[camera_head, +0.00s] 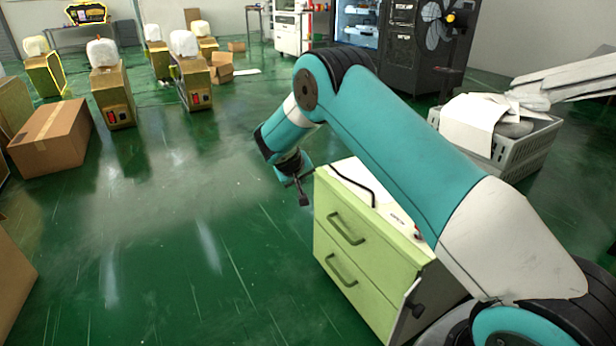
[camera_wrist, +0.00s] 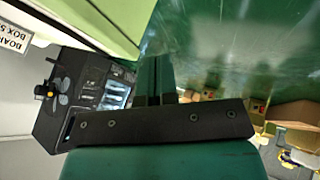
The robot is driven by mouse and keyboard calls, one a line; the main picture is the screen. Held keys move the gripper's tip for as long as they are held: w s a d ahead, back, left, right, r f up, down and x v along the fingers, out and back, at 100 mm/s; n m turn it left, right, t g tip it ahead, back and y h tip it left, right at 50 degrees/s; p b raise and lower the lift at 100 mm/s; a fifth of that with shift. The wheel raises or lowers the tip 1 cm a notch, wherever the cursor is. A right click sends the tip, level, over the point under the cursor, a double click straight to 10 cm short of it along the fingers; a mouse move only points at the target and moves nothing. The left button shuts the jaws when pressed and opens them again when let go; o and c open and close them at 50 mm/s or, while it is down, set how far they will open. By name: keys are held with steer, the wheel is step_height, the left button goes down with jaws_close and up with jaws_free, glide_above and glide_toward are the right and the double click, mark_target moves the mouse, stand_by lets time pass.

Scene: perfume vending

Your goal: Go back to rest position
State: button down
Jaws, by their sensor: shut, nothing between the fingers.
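My teal arm reaches across the head view from the lower right and bends down at its far end. My gripper (camera_head: 303,196) hangs over the green floor (camera_head: 200,240), just left of the light green drawer cabinet (camera_head: 350,245). In the wrist view, the two dark fingers of my gripper (camera_wrist: 157,80) lie together, shut and empty. The cabinet also shows in the wrist view (camera_wrist: 110,25) at the upper left, close beside the fingers. Part of the cabinet top is hidden behind my arm in the head view.
A grey crate (camera_head: 525,150) with white items stands right of my arm. A dark vending machine (camera_head: 400,45) is at the back. Cardboard boxes (camera_head: 50,140) and several posts with white tops (camera_head: 113,95) stand at the left. The floor in the middle left is clear.

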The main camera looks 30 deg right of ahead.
steer(key=s+a+r+n+g+y+p, duration=0.1)
steer(key=s+a+r+n+y, duration=0.15)
steer(key=s+a+r, duration=0.55)
steer(key=s+a+r+n+y, duration=0.1)
steer(key=s+a+r+y, duration=0.2)
steer(key=s+a+r, duration=0.5)
steer(key=s+a+r+n+g+y, duration=0.1)
steer(key=s+r+n, duration=0.15)
steer(key=s, duration=0.75)
steer(key=s+a+r+n+g+y, duration=0.15)
steer(key=s+r, duration=0.25)
steer(key=s, duration=0.5)
steer(key=s+a+r+n+g+y, duration=0.1)
steer(key=s+a+r+y, duration=0.15)
steer(key=s, duration=0.75)
step_height(320, 180, up, 37)
steer(key=p, duration=3.7)
steer(key=shift+w+d+h, duration=0.3)
steer(key=shift+w+h, duration=0.05)
steer(key=shift+w, duration=0.1)
steer(key=shift+m, duration=0.25)
